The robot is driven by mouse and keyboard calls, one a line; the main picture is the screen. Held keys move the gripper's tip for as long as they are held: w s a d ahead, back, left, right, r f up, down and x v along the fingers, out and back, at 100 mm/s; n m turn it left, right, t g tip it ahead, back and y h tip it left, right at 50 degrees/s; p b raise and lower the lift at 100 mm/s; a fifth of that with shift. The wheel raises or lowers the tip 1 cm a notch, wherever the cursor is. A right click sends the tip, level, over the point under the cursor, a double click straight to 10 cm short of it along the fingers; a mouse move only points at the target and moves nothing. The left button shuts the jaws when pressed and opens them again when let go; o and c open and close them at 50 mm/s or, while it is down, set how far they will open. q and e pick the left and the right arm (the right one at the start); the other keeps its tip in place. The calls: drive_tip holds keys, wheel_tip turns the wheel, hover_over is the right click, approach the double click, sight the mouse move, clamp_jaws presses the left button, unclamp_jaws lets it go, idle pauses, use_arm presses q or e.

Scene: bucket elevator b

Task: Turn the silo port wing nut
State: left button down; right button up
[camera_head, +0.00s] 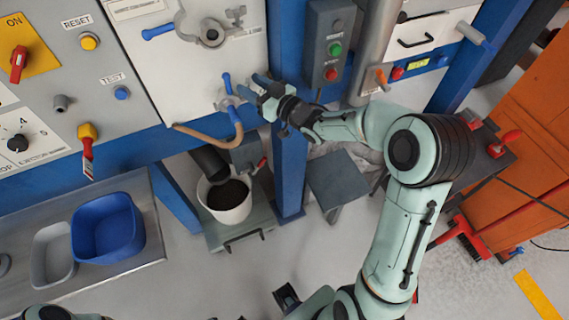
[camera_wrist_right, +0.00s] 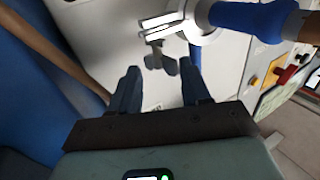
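A grey metal wing nut (camera_wrist_right: 160,60) hangs below a silver clamp (camera_wrist_right: 165,22) on the pale silo panel in the right wrist view. The clamp sits at the end of a blue pipe (camera_wrist_right: 245,18). In the head view this blue port (camera_head: 229,92) is on the white panel, and the wing nut is too small to make out there. My right gripper (camera_head: 256,85) is beside the port; in the wrist view (camera_wrist_right: 160,80) its fingers are spread, with the wing nut in line with the gap near their tips. No grip on the nut shows.
A brown hose (camera_head: 205,137) hangs below the port. A second round port (camera_head: 212,32) is higher on the panel. A grey button box (camera_head: 331,50) stands close right of the gripper. A blue post (camera_head: 287,180) and a white bucket (camera_head: 228,202) are below.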

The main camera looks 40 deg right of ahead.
use_arm(q)
drive_tip(key=w+r+p, duration=0.4)
drive_tip(key=r, duration=0.3)
use_arm(e)
drive_tip(key=s+d+n+g+y+b, duration=0.1)
drive_tip(key=s+d+b, duration=0.15)
drive_tip(key=s, duration=0.35)
drive_tip(key=s+d+n+y+b, duration=0.1)
drive_tip(key=s+d+y, duration=0.15)
drive_tip(key=s, duration=0.35)
use_arm(q)
drive_tip(key=s+f+b, duration=0.2)
drive_tip(key=s+f, duration=0.2)
drive_tip(key=f, duration=0.4)
drive_tip(key=shift+s, duration=0.2)
use_arm(e)
drive_tip(key=a+f+m+g+h, duration=0.2)
drive_tip(key=f+m, duration=0.1)
drive_tip(key=f, duration=1)
drive_tip(key=a+f+m+g+h, duration=0.2)
drive_tip(key=f+m+h, duration=0.1)
drive_tip(key=f, duration=1.1)
drive_tip(key=shift+m+g, duration=0.4)
drive_tip(key=shift+m, duration=0.1)
drive_tip(key=shift+a, duration=0.1)
drive_tip(key=shift+c, duration=0.3)
